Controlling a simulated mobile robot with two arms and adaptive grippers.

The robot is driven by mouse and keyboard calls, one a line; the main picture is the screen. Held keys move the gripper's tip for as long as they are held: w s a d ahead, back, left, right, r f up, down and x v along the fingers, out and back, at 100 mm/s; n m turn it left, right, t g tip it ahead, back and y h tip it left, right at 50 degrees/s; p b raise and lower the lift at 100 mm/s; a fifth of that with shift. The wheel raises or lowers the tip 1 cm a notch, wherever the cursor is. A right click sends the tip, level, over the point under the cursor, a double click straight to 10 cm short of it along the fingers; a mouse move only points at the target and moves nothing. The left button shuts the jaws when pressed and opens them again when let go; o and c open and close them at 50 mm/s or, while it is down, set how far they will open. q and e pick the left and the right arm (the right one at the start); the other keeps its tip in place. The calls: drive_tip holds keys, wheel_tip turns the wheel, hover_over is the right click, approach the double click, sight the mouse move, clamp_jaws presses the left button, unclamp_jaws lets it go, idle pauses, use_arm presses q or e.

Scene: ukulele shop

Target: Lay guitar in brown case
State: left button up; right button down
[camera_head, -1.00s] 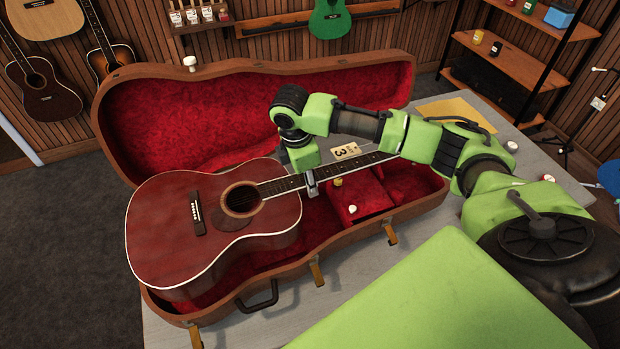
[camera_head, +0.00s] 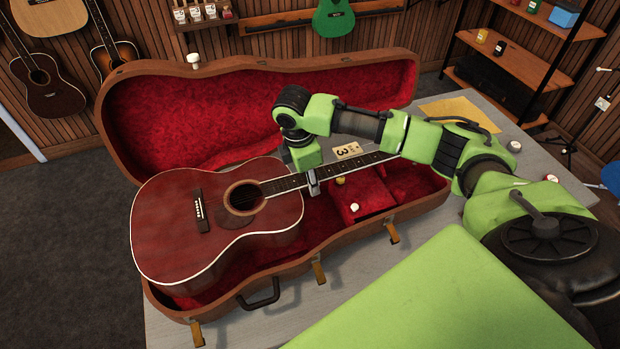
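The dark red guitar (camera_head: 186,236) is face up over the open brown case (camera_head: 290,262) with its red lining. Its body covers the case's left end and sticks out past the left rim; I cannot tell whether it touches the rim. Its neck points to the upper right over the case, and the head is hidden behind my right arm. My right gripper (camera_head: 314,184) is shut on the guitar's neck, close to the body. The case lid (camera_head: 190,105) stands open at the back. My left gripper is out of view.
The case lies on a grey table (camera_head: 420,250). A small white-capped item (camera_head: 354,208) and a numbered tag (camera_head: 347,151) are at the case's right part. Open latches (camera_head: 318,272) hang along its front. A yellow sheet (camera_head: 450,108) lies at the back right.

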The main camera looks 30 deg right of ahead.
drive_tip(key=shift+w, duration=0.1)
drive_tip(key=shift+f+b, duration=1.45)
drive_tip(key=shift+f, duration=3.4)
drive_tip(key=c, duration=1.5)
unclamp_jaws()
drive_tip(key=shift+o, duration=0.2)
drive_tip(key=shift+s, duration=0.2)
